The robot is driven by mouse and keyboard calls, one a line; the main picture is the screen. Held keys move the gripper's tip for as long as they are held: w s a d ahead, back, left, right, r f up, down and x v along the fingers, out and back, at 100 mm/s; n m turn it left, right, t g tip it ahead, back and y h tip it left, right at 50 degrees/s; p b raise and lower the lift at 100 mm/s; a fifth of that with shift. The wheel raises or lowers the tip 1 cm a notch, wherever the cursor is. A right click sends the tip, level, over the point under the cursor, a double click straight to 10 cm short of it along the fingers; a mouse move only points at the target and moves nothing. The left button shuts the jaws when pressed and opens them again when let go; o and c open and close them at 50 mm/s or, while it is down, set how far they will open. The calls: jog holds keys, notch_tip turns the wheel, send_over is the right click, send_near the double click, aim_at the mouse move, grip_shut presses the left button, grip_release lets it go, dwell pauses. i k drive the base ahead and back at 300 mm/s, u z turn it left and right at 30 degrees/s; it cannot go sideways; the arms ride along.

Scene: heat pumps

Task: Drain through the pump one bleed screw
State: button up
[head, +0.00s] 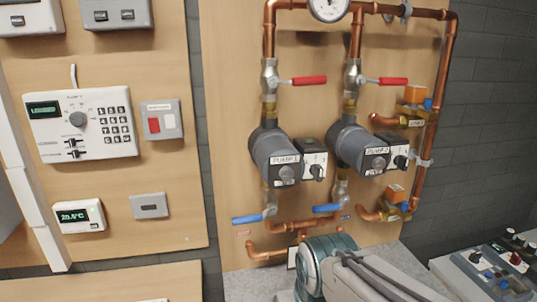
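Two grey pumps hang side by side on copper pipes on a wooden board. The left pump (266,148) and the right pump (350,142) each have a dark front with a PUMP label; the number is too small to read surely. A round, silvery screw-like disc shows on the left pump's face (287,173). A similar disc shows on the right pump's face (378,163). Beside each face is a box with a knob, left knob box (314,162) and right knob box (400,153). My gripper is not in view; a part of my arm shows at the bottom.
Red-handled valves (309,80) (393,81) sit above the pumps, blue-handled valves (247,219) (326,208) below. A gauge (328,8) is at top. A keypad controller (82,124) and red switch box (162,119) are on the left board. A control box (488,270) stands at lower right.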

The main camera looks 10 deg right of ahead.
aim_at(286, 173)
jog(key=z, duration=1.85)
jog(key=k, duration=0.7)
jog(key=u, duration=1.25)
